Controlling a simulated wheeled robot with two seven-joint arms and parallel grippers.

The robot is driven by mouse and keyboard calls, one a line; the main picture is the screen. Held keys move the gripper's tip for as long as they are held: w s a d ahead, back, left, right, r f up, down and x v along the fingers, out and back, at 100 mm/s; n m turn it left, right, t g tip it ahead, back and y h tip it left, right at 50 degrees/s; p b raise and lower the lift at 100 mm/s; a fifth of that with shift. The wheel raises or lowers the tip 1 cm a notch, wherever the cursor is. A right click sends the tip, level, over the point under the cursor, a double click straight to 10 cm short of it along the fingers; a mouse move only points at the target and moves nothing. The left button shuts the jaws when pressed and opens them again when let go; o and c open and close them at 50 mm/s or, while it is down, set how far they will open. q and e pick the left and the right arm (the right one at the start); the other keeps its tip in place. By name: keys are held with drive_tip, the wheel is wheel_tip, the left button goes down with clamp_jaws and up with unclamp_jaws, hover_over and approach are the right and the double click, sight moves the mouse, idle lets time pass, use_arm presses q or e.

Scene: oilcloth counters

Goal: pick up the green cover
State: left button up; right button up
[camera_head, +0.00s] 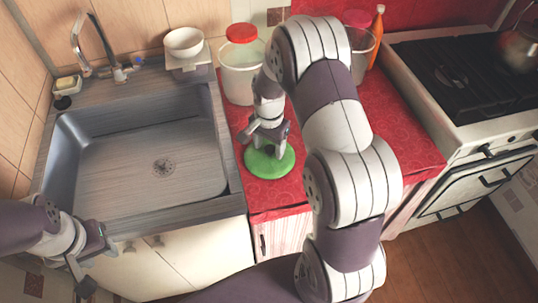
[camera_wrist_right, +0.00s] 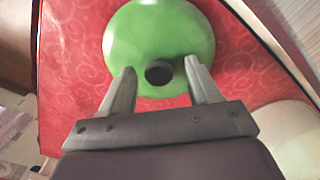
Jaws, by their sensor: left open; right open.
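The green cover (camera_head: 262,163) is a round lid lying flat on the red oilcloth counter (camera_head: 400,140), right of the sink. In the right wrist view the cover (camera_wrist_right: 160,32) has a dark round knob (camera_wrist_right: 159,72) at its middle. My right gripper (camera_head: 275,150) is over the cover, pointing down. In the wrist view its open fingers (camera_wrist_right: 160,76) stand on either side of the knob, with gaps between fingers and knob. My left gripper (camera_head: 97,265) is open and empty at the lower left, in front of the sink cabinet.
A white bucket with a red lid (camera_head: 238,78) stands behind the cover. An orange bottle (camera_head: 376,38) and a pink-lidded container (camera_head: 358,55) are farther back. The sink (camera_head: 150,150) is left, the stove (camera_head: 470,75) right. Counter right of my right arm is clear.

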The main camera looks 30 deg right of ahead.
drive_tip(key=shift+s+d, duration=0.1)
drive_tip(key=shift+c, duration=0.2)
clamp_jaws()
drive_tip(key=shift+r, duration=0.15)
